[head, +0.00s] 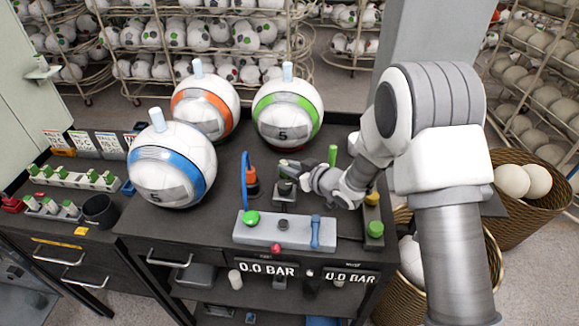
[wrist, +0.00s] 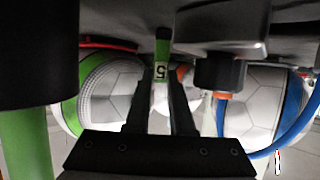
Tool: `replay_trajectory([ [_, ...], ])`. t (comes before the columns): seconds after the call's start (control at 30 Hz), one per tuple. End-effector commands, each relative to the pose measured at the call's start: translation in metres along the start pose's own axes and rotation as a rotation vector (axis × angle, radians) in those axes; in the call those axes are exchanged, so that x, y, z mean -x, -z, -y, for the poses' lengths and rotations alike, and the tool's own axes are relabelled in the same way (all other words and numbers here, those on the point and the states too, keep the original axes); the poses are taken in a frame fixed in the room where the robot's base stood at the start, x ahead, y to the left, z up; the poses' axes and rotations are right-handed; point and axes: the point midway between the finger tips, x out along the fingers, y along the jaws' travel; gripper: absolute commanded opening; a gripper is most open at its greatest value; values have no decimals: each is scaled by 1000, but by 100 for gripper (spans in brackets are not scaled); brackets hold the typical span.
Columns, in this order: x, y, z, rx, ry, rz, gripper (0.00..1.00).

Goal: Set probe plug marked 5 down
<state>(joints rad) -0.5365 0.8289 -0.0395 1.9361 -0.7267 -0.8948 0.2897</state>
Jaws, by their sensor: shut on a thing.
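My gripper (wrist: 161,82) is shut on the probe plug marked 5 (wrist: 160,70), a slim piece with a white label and a green end, held between the two dark fingers in the wrist view. The wrist picture looks inverted, with the dark bench at the top. The green end reaches toward that dark surface; I cannot tell whether it touches. In the head view my gripper (head: 298,172) is low over the bench, above a small dark block (head: 285,188). The plug is mostly hidden there.
A green post (head: 332,155) is close on the right. Three large balls, blue-striped (head: 172,165), orange-striped (head: 205,107) and green-striped (head: 287,110), stand behind. A grey control panel (head: 284,231) lies in front.

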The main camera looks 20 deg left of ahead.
Motion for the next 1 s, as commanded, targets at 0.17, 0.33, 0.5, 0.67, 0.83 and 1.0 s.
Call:
replay_trajectory([
  [0.17,0,-1,0,0,0,0,45],
  [0.33,0,-1,0,0,0,0,51],
  [0.5,0,0,0,0,0,0,51],
  [0.67,7,2,-1,-1,-2,1,51],
  [0.83,39,1,-2,-1,-4,-1,51],
  [1.0,75,2,-2,-1,-5,-1,51],
])
